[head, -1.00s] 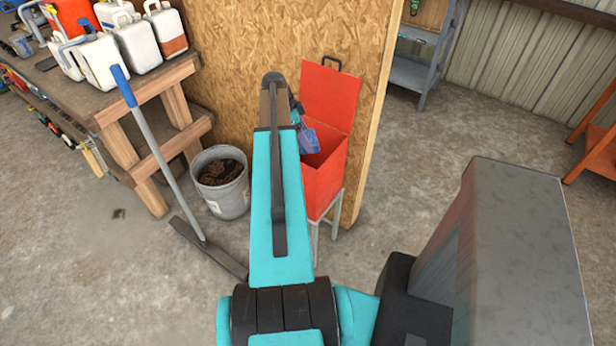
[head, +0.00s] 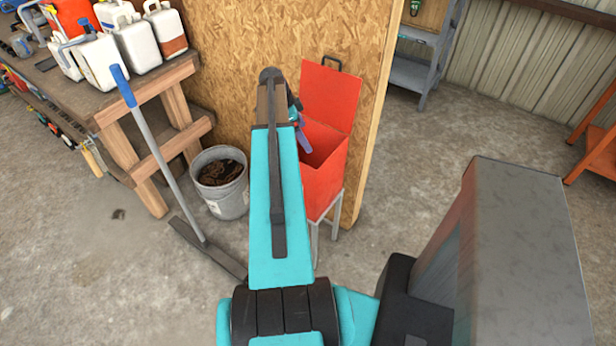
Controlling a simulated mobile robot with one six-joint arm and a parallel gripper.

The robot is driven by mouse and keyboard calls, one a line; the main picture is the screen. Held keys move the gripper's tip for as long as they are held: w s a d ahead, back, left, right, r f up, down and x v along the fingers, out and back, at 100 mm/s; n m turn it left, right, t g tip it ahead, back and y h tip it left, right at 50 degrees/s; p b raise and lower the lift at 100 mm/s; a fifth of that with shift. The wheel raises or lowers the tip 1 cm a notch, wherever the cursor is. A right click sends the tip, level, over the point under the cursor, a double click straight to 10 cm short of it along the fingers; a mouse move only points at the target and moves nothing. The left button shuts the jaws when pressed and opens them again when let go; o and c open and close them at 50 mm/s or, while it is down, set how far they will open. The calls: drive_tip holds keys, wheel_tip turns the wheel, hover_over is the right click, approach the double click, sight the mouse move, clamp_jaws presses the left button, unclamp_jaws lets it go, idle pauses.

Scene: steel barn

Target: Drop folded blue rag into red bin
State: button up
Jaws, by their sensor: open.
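The red bin (head: 322,178) stands on a grey metal stand with its lid (head: 331,98) up and its mouth open. My gripper (head: 303,133) is over the left part of the bin's mouth, mostly hidden behind my teal arm. It is open. A narrow blue-purple sliver shows at its tip; I cannot tell whether this is a finger or an edge of the rag. The folded blue rag is not clearly in view. The inside of the bin is only partly visible, and its left part is hidden by my arm and gripper.
A grey bucket (head: 221,188) with dark contents stands left of the bin. A blue-handled broom (head: 162,165) leans against the wooden workbench (head: 142,150), which carries white jugs. A chipboard wall (head: 235,70) is behind the bin. The concrete floor right of the bin is open.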

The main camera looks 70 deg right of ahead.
drive_tip(key=b+v, duration=0.2)
drive_tip(key=v, duration=1)
drive_tip(key=shift+b, duration=0.4)
drive_tip(key=shift+a, duration=0.1)
